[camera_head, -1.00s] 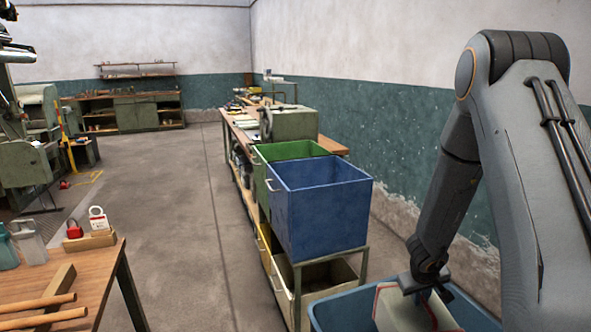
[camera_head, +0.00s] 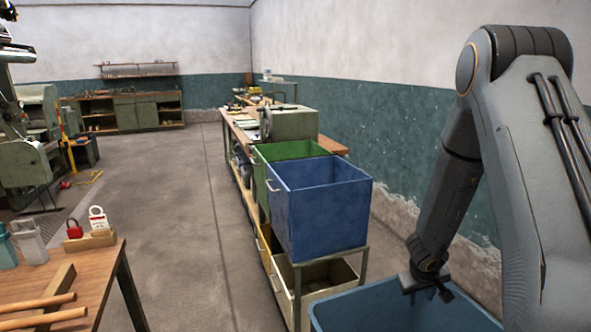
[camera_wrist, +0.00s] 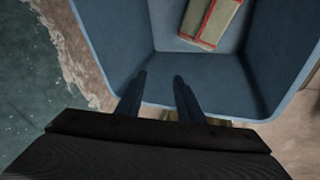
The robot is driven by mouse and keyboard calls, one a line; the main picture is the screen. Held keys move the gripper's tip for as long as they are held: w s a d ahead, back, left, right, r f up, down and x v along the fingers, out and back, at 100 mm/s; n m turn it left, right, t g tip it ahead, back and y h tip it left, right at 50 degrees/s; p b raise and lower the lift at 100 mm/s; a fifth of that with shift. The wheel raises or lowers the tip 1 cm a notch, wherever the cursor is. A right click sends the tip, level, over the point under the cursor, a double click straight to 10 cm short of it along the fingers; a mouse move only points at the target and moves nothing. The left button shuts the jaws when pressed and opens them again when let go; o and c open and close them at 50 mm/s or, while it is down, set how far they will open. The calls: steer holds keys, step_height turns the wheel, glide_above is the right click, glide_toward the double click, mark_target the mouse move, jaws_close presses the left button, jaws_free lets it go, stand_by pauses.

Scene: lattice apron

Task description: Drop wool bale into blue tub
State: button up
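The blue tub (camera_head: 392,307) is at the bottom right of the head view, below my arm. Its walls also show in the wrist view (camera_wrist: 120,45). The wool bale (camera_wrist: 211,20), pale with red bands, lies inside the tub on its floor in the wrist view. In the head view the bale is hidden behind the tub's wall. My gripper (camera_wrist: 160,78) is open and empty, its two fingers apart above the near side of the tub, clear of the bale. It also shows over the tub in the head view (camera_head: 443,292).
A blue bin (camera_head: 320,210) and a green bin (camera_head: 262,175) stand on a rack left of the tub. A workbench with padlocks (camera_head: 97,220) and wooden rods is at the lower left. The wall is close on the right. The middle floor is open.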

steer(key=p+v, duration=0.3)
steer(key=v, duration=0.4)
steer(key=shift+r, duration=0.1)
